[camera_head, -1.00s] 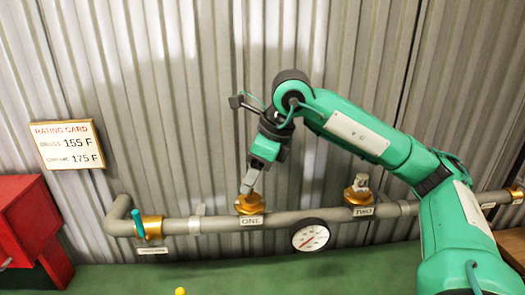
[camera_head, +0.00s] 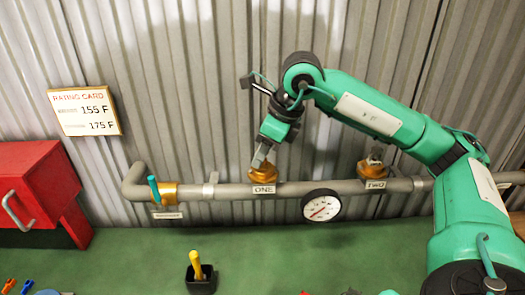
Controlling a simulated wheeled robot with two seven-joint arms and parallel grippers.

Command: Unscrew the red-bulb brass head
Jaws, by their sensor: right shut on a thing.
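My right gripper (camera_head: 261,158) reaches down to the brass fitting (camera_head: 264,173) labelled ONE on the grey pipe (camera_head: 235,191). Its fingers are shut on the head at that fitting. The head is mostly hidden by the fingers, and I cannot see a red bulb on it. A second brass fitting (camera_head: 372,170), labelled TWO, sits farther right with a small greyish head (camera_head: 374,158) on it. My left gripper is out of view.
A rating card (camera_head: 85,110) hangs on the corrugated wall. A teal-handled valve (camera_head: 155,189) is at the pipe's left end. A round gauge (camera_head: 321,206) hangs below the pipe. A red box (camera_head: 30,185) stands left. A black holder (camera_head: 201,279) with a yellow handle is on the green surface (camera_head: 130,262).

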